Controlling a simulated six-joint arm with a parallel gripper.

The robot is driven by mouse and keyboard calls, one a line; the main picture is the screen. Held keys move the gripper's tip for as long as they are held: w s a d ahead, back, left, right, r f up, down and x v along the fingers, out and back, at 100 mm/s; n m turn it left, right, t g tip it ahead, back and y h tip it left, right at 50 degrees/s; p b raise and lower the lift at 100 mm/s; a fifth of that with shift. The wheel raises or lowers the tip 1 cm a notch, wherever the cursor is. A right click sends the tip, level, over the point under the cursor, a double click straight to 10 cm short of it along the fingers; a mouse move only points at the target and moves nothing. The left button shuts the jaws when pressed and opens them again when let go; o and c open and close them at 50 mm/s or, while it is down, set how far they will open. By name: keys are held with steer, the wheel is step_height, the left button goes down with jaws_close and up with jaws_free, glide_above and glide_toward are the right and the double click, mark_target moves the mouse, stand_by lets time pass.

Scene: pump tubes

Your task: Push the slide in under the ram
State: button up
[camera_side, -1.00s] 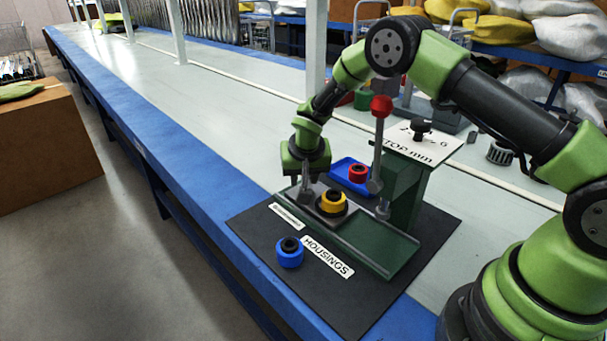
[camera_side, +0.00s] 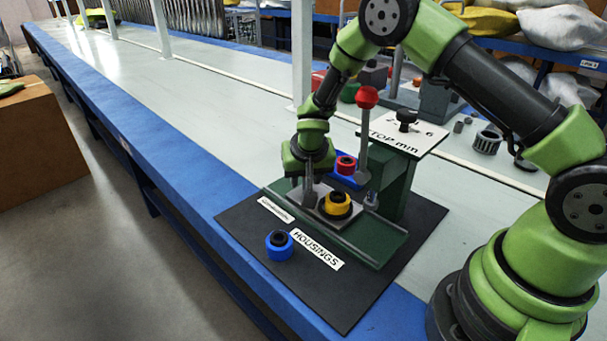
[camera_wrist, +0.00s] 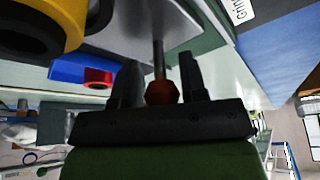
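The grey slide (camera_side: 324,212) lies in the green bed (camera_side: 373,244) and carries a yellow housing with a black ring (camera_side: 337,204). The housing stands left of the ram (camera_side: 371,200), not under it. My gripper (camera_side: 309,194) points down at the slide's left end. The yellow housing shows at the top left there (camera_wrist: 70,15). The red-knobbed lever (camera_side: 367,97) stands upright beside the press column.
A blue housing (camera_side: 279,246) sits on the dark mat (camera_side: 345,310) near the HOUSINGS label (camera_side: 317,250). A red part (camera_side: 346,165) is in a blue tray (camera_side: 344,182) behind the slide. The press top plate (camera_side: 403,135) overhangs to the right. The bed's right end is clear.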

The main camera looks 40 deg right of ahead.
steer(key=shift+o, duration=0.9)
steer(key=v, duration=1)
steer(key=shift+w, duration=0.1)
steer(key=shift+c, duration=0.2)
steer(key=w+f+m+g, duration=0.1)
steer(key=f+m, duration=0.2)
steer(key=w+d+f+m+g+h, duration=0.1)
steer(key=f+m, duration=0.2)
steer(key=w+d+f+m+g, duration=0.1)
steer(key=f+m, duration=0.2)
steer(key=f, duration=0.1)
steer(key=shift+h, duration=0.4)
steer(key=shift+r, duration=0.1)
